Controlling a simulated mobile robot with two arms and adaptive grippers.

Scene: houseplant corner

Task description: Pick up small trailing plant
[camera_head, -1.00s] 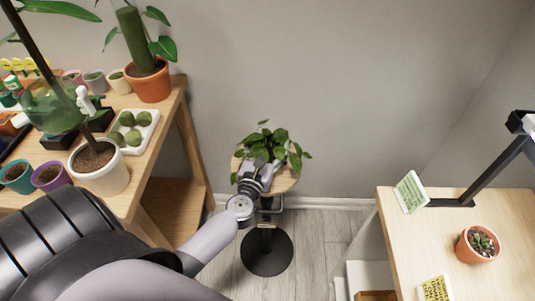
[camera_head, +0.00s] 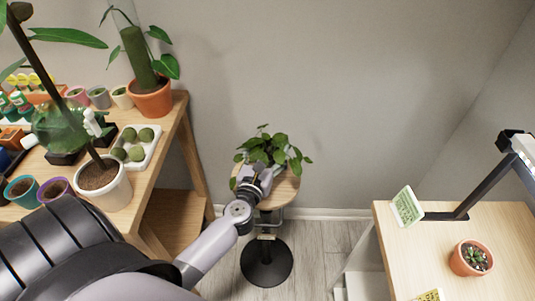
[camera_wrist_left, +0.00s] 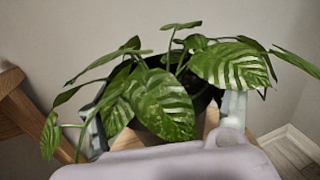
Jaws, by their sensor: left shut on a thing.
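The small trailing plant (camera_head: 272,148) stands over a small round wooden stool (camera_head: 282,188) in the middle of the head view. Its green leaves, some with pale stripes, fill the left wrist view (camera_wrist_left: 165,105), with part of a dark pot (camera_wrist_left: 203,98) behind them. My left gripper (camera_head: 256,175) reaches to the near side of the plant. In the left wrist view its fingers (camera_wrist_left: 165,118) stand on both sides of the pot, shut on it. Leaves hide much of the pot and the contact. I cannot tell whether the pot is clear of the stool top. My right gripper is not in view.
A wooden table (camera_head: 430,245) with a succulent pot (camera_head: 470,258), a card (camera_head: 407,207) and a lamp (camera_head: 480,185) stands right. Grey wall is behind.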

